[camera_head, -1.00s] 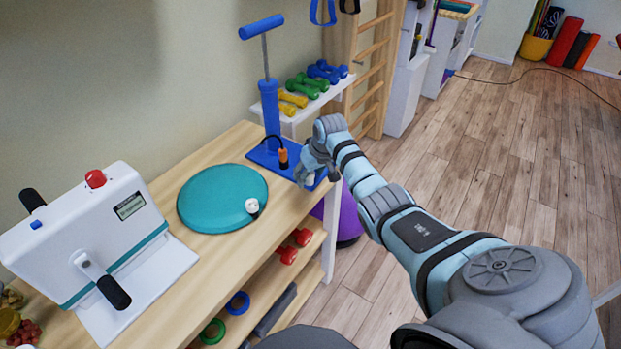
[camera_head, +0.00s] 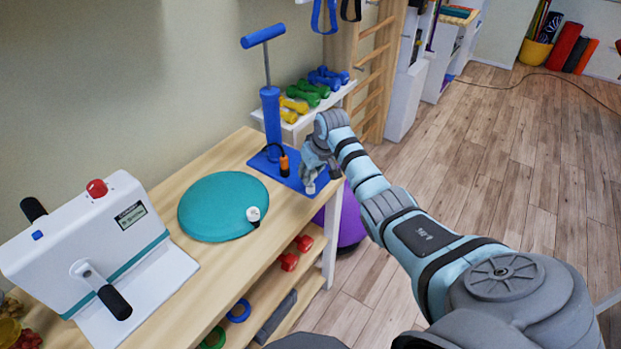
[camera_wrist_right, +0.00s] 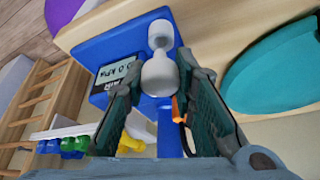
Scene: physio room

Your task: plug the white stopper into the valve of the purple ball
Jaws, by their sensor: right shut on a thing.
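The white stopper (camera_wrist_right: 158,60), with two rounded ends and a narrow neck, is between the fingers of my right gripper (camera_wrist_right: 160,78) in the right wrist view. The gripper is shut on it. In the head view the right gripper (camera_head: 314,168) is over the right end of the blue pump base, with the white stopper (camera_head: 309,187) showing below its fingers. The purple ball (camera_head: 350,222) is low beyond the bench's right end, partly hidden by a bench leg and my arm. Its valve is not visible. My left gripper is out of view.
A blue hand pump (camera_head: 270,115) with an orange-tipped hose stands near the gripper. A teal disc (camera_head: 215,205) holds a small white round piece (camera_head: 253,214). A white crank machine (camera_head: 95,250) is at left. Dumbbells (camera_head: 310,88) sit on a shelf behind.

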